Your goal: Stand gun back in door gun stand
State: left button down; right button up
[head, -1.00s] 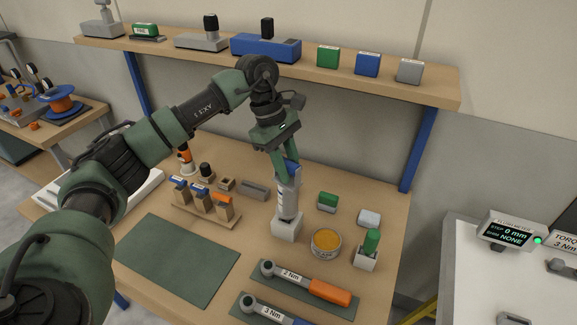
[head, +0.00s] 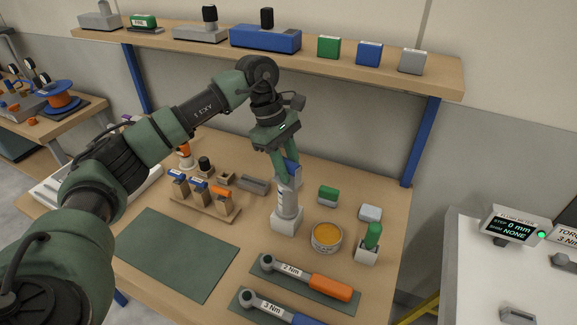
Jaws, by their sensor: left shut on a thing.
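The gun (head: 287,198) is a grey, upright cylinder with a blue part at its top. Its lower end is at the pale block-shaped door gun stand (head: 287,221) on the bench; I cannot tell how deep it sits. My left gripper (head: 289,175) points down from above and is shut on the gun near its blue top. The fingers hide part of the gun's upper end. My right gripper is not in view.
Right of the stand are a tin of orange stuff (head: 326,238), a green-handled tool in a holder (head: 371,239) and a green block (head: 328,195). Torque wrenches (head: 308,279) lie in front. A wooden rack (head: 205,203) stands left. A green mat (head: 177,254) lies clear.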

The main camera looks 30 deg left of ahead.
pick_arm(q)
jog(key=shift+f, duration=0.15)
jog(key=c, duration=1.1)
grip_release()
jog(key=shift+o, duration=0.3)
jog(key=b+v, duration=0.2)
jog(key=v, duration=0.5)
jog(key=shift+a+r, duration=0.15)
jog(key=shift+r, duration=0.25)
